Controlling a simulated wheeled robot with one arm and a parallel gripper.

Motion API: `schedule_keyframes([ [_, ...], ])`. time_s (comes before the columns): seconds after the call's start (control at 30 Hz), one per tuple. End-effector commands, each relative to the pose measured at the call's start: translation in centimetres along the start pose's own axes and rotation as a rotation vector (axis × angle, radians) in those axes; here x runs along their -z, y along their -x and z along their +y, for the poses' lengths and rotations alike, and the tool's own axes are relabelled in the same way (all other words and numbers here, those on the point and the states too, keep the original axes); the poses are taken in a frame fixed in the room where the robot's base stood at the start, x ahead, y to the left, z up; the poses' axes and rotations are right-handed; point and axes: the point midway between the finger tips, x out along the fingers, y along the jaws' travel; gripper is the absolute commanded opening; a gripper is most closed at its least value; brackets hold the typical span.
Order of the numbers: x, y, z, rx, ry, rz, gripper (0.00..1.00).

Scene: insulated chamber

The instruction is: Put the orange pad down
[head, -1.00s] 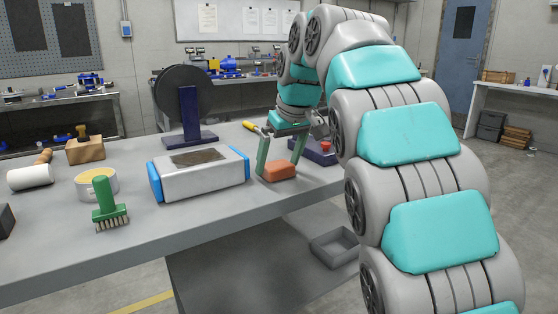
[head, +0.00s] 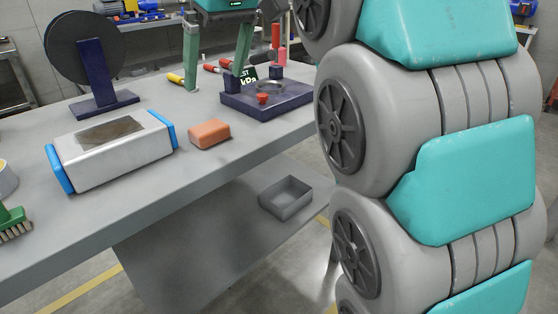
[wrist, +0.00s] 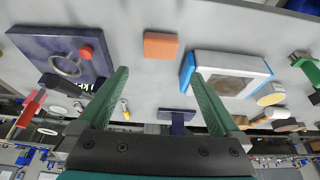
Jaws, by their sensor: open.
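The orange pad (head: 209,134) lies flat on the grey table (head: 200,180) near its front edge, right of a silver box with blue ends. My gripper (head: 216,80) is raised above and behind the pad, its two green fingers wide apart with nothing between them. In the wrist view the orange pad (wrist: 160,45) sits on the table beyond the open fingertips (wrist: 160,72), clear of both.
The silver box (head: 115,150) stands left of the pad, and a dark blue plate fixture (head: 265,100) with a red knob stands to the right. A dark disc on a blue stand (head: 95,85) is behind. An open grey bin (head: 287,197) sits below the table.

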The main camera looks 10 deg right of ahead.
Motion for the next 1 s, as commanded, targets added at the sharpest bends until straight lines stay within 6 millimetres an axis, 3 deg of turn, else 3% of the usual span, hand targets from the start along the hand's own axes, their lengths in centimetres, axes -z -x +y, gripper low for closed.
schedule_keyframes([
  [0.27, -0.9, -0.6, 0.3, 0.003, -0.028, -0.017, 1.0],
  [0.47, -4.7, -3.1, 1.3, 0.006, -0.14, -0.077, 1.0],
  [0.77, -14.4, -8.9, 2.0, -0.004, -0.337, -0.21, 1.0],
  [1.0, -24.0, -13.5, 1.1, -0.024, -0.46, -0.326, 1.0],
])
